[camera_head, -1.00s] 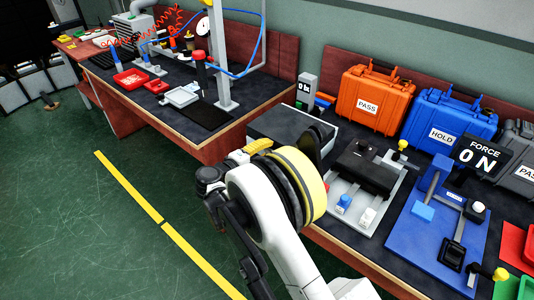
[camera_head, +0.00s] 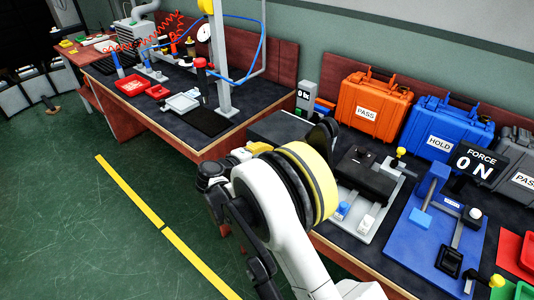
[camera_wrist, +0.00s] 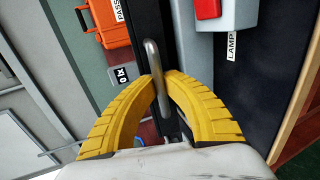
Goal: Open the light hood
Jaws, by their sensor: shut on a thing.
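The light hood seems to be the dark-topped box (camera_head: 280,128) on the right bench in the head view, partly hidden behind my arm. In the wrist view, a bent grey metal handle (camera_wrist: 154,62) stands by a dark surface (camera_wrist: 160,22), which seems to be part of the hood. My gripper (camera_wrist: 163,78) has its two yellow fingers closed around this handle. In the head view the fingers are hidden behind my own arm. I cannot tell how far the hood is raised.
A grey lamp box with a red switch (camera_wrist: 207,9) is right of the handle. A lux display (camera_head: 304,96) stands behind the hood. Orange (camera_head: 373,103) and blue (camera_head: 447,127) cases line the bench back. A black fixture (camera_head: 368,180) lies right of my arm.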

